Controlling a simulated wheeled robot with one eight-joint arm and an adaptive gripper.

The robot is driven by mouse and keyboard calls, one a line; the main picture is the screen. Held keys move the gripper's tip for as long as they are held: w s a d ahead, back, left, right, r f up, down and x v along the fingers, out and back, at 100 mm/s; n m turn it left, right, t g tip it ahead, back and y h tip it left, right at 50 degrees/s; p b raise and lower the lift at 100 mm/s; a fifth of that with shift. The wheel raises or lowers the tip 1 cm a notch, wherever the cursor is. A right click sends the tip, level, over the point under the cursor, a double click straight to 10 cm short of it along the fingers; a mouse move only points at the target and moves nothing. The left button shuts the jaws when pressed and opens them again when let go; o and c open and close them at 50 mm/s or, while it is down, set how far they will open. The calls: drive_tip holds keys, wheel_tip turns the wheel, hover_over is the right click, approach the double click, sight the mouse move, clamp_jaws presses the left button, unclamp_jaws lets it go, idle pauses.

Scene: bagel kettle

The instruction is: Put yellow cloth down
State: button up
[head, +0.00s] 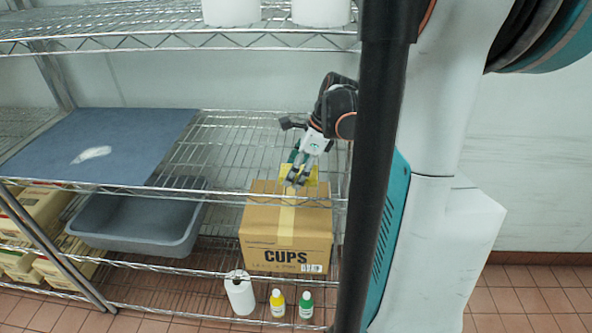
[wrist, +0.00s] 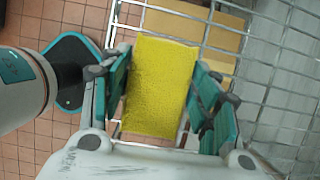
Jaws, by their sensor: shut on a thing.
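The yellow cloth (wrist: 160,85) is a flat, rough-textured rectangle between the two teal fingers of my gripper (wrist: 160,100) in the wrist view. In the head view, my gripper (head: 298,176) reaches over the middle wire shelf, above the cardboard box marked CUPS. The yellow cloth (head: 312,177) shows there partly behind the fingers. My gripper is shut on it. I cannot tell whether the cloth touches the shelf wires.
The middle wire shelf (head: 225,150) has bare room left of my gripper. A blue-grey board (head: 130,135) with a white item (head: 91,154) lies farther left. Below are a grey tub (head: 135,225), the CUPS box (head: 262,228), a paper roll (head: 240,293) and two bottles (head: 277,303).

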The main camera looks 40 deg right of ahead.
drive_tip(key=shift+s+a+f, duration=0.1)
drive_tip(key=shift+s+f, duration=0.1)
drive_tip(key=shift+f, duration=0.1)
drive_tip(key=shift+c, duration=0.4)
drive_tip(key=o, duration=0.9)
drive_tip(key=shift+c, duration=0.2)
drive_tip(key=shift+o, duration=1.1)
drive_tip(key=shift+w+f, duration=0.15)
drive_tip(key=shift+w, duration=0.05)
drive_tip(key=shift+s, duration=0.1)
drive_tip(key=p+v, duration=0.1)
drive_tip(key=v, duration=0.1)
drive_tip(key=p+v, duration=0.1)
drive_tip(key=v, duration=0.2)
drive_tip(key=p+v, duration=0.1)
drive_tip(key=v, duration=0.2)
drive_tip(key=shift+w+a+r+p, duration=0.15)
drive_tip(key=shift+w+r+p, duration=0.2)
drive_tip(key=shift+r, duration=0.1)
